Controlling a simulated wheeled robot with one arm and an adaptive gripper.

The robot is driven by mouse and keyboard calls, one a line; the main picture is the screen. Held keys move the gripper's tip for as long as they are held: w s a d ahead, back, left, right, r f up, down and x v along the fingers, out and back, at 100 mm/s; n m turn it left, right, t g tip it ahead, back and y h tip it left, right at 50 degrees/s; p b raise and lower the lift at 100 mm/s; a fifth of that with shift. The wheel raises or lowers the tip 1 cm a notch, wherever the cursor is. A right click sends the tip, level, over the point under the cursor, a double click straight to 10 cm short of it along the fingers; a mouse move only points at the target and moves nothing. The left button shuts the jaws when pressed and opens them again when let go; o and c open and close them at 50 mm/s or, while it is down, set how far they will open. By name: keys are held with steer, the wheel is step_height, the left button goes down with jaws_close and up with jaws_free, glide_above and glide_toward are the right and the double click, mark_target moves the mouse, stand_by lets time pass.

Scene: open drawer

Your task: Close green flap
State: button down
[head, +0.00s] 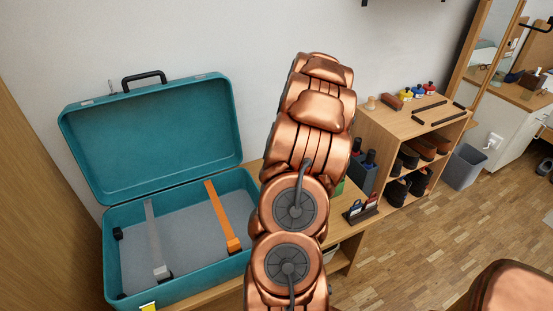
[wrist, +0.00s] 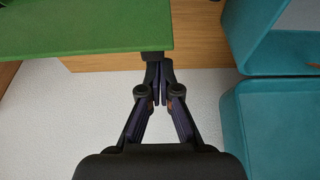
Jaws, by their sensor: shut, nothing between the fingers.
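The green flap (wrist: 85,28) is a flat green panel at the upper left of the wrist view. Its straight edge lies just beyond my fingertips. A small dark piece shows at that edge, right at the tips; I cannot tell whether it touches them. My gripper (wrist: 158,80) is shut and empty, beside the flap's edge. In the head view my arm hides the gripper and most of that area; only a small green patch (head: 340,187) shows at the arm's right side.
An open teal suitcase (head: 180,290) with grey and orange straps stands left of my arm; its teal side fills the right of the wrist view (wrist: 270,125). A wooden shelf (head: 400,122) with shoes and bottles stands right, beside a grey bin (head: 464,167).

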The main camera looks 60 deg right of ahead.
steer(key=s+a+f+t+h+b, duration=0.1)
steer(key=s+a+f+b, duration=0.2)
steer(key=s+b, duration=0.3)
steer(key=s+a+f+t+h+b, duration=0.1)
steer(key=s+a+f+b, duration=0.3)
steer(key=b, duration=1)
steer(key=shift+s+f+t, duration=0.35)
steer(key=shift+s+t, duration=0.45)
steer(key=shift+s, duration=0.1)
steer(key=shift+a+f, duration=0.25)
steer(key=shift+r, duration=0.15)
step_height(320, 180, up, 12)
steer(key=shift+d+f, duration=0.2)
steer(key=shift+f, duration=0.05)
stand_by(0.4)
